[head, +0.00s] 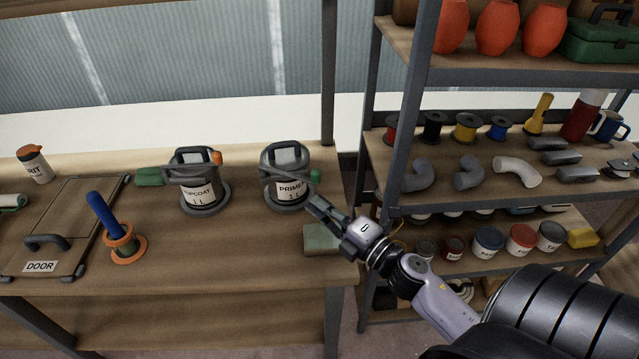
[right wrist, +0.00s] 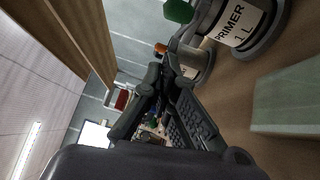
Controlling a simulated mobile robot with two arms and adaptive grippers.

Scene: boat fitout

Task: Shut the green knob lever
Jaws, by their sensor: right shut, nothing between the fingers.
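The green knob (head: 316,175) is at the right side of the grey PRIMER can (head: 287,193), at the end of a grey lever arm across the can. In the right wrist view the green knob (right wrist: 179,10) shows at the top edge, beside the PRIMER can (right wrist: 240,25). My right gripper (head: 316,203) is shut and empty, a little in front of and below the knob, apart from it. Its closed fingers show in the right wrist view (right wrist: 164,78). My left gripper is not in view.
A TOPCOAT can (head: 199,194) with an orange knob (head: 216,158) stands to the left. A pale green block (head: 321,239) lies under my right gripper at the bench's right end. A shelf rack (head: 397,150) stands close on the right. Bare bench lies in front of the cans.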

